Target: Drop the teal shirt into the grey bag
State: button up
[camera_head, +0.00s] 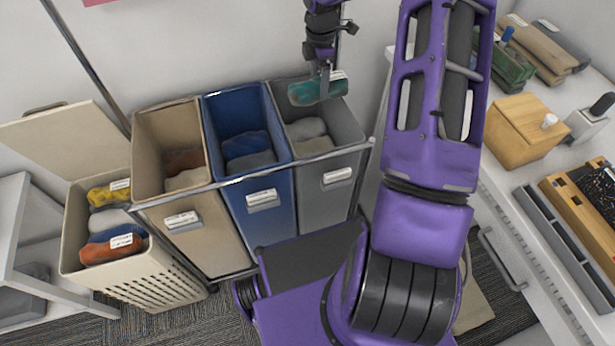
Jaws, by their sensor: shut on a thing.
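A blue bag (266,217) and a tan bag (195,240) stand left of the grey one in a metal frame. A cream basket (150,281) with coloured clothes has its lid open. A white counter (510,195) with boxes stands right. My purple arm fills the centre right.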

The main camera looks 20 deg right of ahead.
jog(key=o, duration=1.4)
notch_tip(320, 180, up, 18)
jog(key=p, duration=0.1)
jog(key=shift+f+p, duration=0.25)
jog(key=shift+p, duration=0.15)
